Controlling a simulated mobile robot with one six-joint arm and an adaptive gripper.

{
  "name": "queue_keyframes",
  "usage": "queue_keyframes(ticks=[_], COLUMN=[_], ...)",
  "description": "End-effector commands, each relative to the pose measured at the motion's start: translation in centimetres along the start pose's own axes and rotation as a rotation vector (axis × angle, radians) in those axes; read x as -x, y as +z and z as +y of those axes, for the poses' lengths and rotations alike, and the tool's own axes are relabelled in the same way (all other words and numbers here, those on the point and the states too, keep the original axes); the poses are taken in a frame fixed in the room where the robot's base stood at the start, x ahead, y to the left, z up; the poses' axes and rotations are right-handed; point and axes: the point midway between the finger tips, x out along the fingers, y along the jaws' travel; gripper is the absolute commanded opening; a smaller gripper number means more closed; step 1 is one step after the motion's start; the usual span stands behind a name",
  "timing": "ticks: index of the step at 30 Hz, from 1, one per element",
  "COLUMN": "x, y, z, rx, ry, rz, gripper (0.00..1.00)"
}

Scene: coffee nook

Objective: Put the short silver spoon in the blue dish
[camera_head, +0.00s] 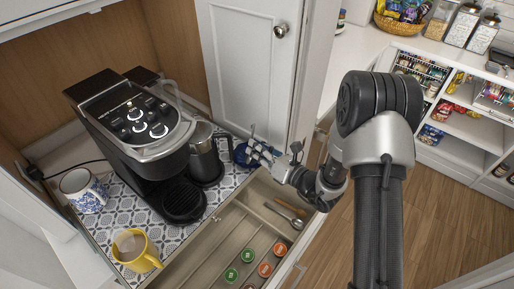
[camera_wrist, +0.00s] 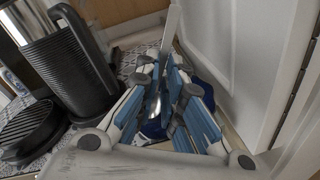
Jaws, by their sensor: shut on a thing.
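My gripper (camera_head: 258,150) is shut on a silver spoon (camera_head: 253,131), which stands close to upright between the fingers. In the wrist view the spoon (camera_wrist: 171,38) runs down between the blue-padded fingers of my gripper (camera_wrist: 168,88), with its shiny lower part near the dish. The blue dish (camera_head: 240,154) sits on the patterned mat beside the cabinet door, just under and left of my fingertips. In the wrist view the blue dish (camera_wrist: 206,92) is partly hidden behind the fingers. I cannot tell whether the spoon touches the dish.
A coffee machine (camera_head: 132,125) and a dark carafe (camera_head: 205,155) stand left of the dish. A yellow mug (camera_head: 143,256) and a patterned mug (camera_head: 85,192) are farther left. An open drawer (camera_head: 215,246) below holds coffee pods and silver cutlery (camera_head: 287,216). The white cabinet door (camera_head: 245,75) is close behind.

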Motion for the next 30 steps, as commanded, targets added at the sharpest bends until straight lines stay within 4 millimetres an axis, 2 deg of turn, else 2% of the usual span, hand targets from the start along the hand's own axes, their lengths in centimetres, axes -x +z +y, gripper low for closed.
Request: queue_keyframes(ticks=[3,4,14,30], x=[0.0,0.0,0.01,0.01], y=[0.07,0.06,0.05,0.04], z=[0.03,0.03,0.03,0.03], rx=[0.0,0.0,0.0,0.0], ry=[0.0,0.0,0.0,0.0], rz=[0.0,0.0,0.0,0.0], gripper=[0.0,0.09,0.31,0.32])
